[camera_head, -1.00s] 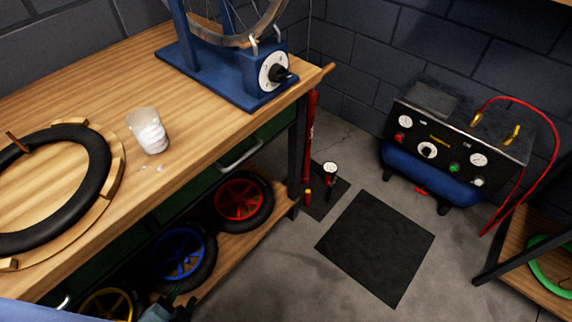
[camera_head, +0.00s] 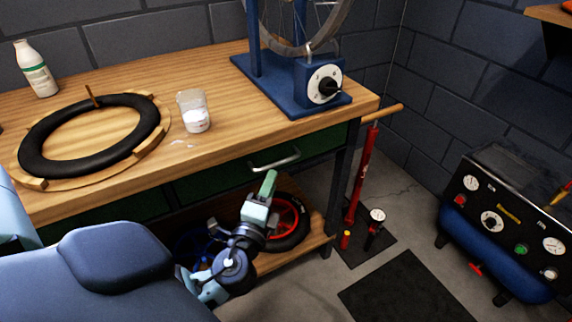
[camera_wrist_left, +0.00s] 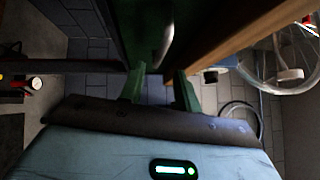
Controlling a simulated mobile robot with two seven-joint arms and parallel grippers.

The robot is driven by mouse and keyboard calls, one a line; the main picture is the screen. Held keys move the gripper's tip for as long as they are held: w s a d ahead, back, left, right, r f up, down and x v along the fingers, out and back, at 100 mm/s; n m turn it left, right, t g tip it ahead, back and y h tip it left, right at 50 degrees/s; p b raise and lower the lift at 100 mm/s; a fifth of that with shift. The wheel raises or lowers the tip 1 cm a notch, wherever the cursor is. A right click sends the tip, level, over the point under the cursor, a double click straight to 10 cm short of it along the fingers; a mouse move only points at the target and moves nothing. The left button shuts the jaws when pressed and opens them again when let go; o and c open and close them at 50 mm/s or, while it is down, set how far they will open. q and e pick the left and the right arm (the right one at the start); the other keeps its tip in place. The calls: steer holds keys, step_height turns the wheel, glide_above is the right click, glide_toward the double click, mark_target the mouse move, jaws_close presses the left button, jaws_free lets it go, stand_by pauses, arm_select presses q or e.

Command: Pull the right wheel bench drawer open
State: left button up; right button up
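The right wheel bench drawer (camera_head: 318,149) is a dark green front under the bench top's right end, and it looks shut. Its silver bar handle (camera_head: 275,160) also shows in the left wrist view (camera_wrist_left: 165,42), ahead of the fingers. My left gripper (camera_head: 268,184) is just below and in front of the handle, pointing up toward it. In the left wrist view its two green fingers (camera_wrist_left: 160,88) are apart with nothing between them. The handle looks clear of the fingers. My right gripper is not in view.
The wooden bench top (camera_head: 225,150) carries a tyre (camera_head: 150,125), a beaker (camera_head: 193,112), a bottle (camera_head: 36,70) and a blue wheel stand (camera_head: 290,98). A red-hubbed wheel (camera_head: 290,222) sits on the lower shelf. A red pump (camera_head: 362,175) stands right of the bench.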

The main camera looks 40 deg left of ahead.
mark_target(279, 162)
arm_select(q)
steer(key=x, duration=0.7)
steer(key=shift+w+a, duration=0.1)
steer(key=shift+w, duration=0.15)
jaws_close()
